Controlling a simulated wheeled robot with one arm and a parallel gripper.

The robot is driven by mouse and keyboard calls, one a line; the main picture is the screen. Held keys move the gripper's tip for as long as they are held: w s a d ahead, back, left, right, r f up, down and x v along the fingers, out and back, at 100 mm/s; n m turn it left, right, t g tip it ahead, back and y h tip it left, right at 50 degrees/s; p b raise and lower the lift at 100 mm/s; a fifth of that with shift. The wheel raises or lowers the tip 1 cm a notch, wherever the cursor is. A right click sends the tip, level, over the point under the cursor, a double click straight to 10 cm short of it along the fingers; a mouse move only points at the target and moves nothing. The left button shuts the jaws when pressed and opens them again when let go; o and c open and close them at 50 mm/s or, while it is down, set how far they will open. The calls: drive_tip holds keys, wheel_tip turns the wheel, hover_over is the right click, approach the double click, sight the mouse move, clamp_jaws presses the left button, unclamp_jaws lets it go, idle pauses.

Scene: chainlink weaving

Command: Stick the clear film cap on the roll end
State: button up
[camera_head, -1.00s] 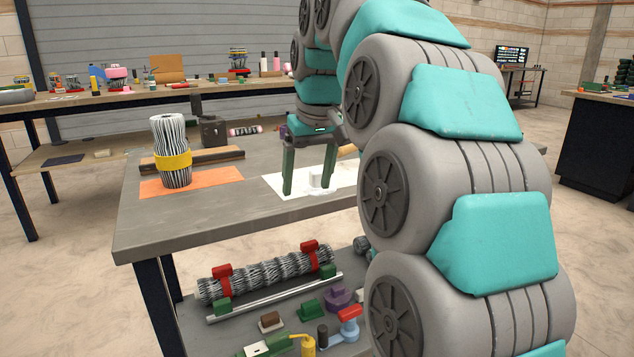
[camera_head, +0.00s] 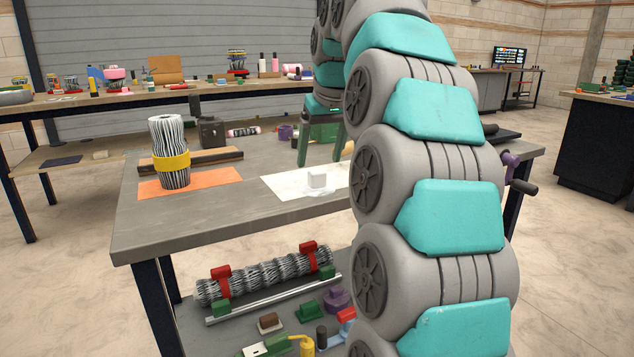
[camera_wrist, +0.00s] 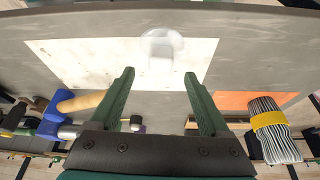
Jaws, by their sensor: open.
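The wire roll (camera_head: 166,136), a dark and white mesh bundle with a yellow band (camera_head: 172,161), stands upright on an orange mat (camera_head: 215,177). It also shows in the wrist view (camera_wrist: 279,146). The clear film cap (camera_head: 321,193) is a faint, see-through shape by a small white block (camera_head: 317,180) on a white sheet (camera_head: 285,185). In the wrist view the film (camera_wrist: 162,40) lies beyond my fingertips. My gripper (camera_head: 320,162) is open, with empty space between its green fingers (camera_wrist: 159,74). It is behind the block in the head view, apart from it.
A blue-headed tool with a tan handle (camera_wrist: 80,103) lies beside the sheet. A lower shelf holds a clamped mesh roll (camera_head: 265,277). The table's front left is clear.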

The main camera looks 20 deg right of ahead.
sight(317, 171)
drive_tip(key=shift+p+x, duration=0.3)
drive_tip(key=shift+x, duration=2.15)
drive_tip(key=shift+s+f, duration=0.1)
drive_tip(key=shift+s, duration=0.05)
drive_tip(key=shift+c, duration=0.3)
drive_tip(key=shift+a, duration=0.1)
clamp_jaws()
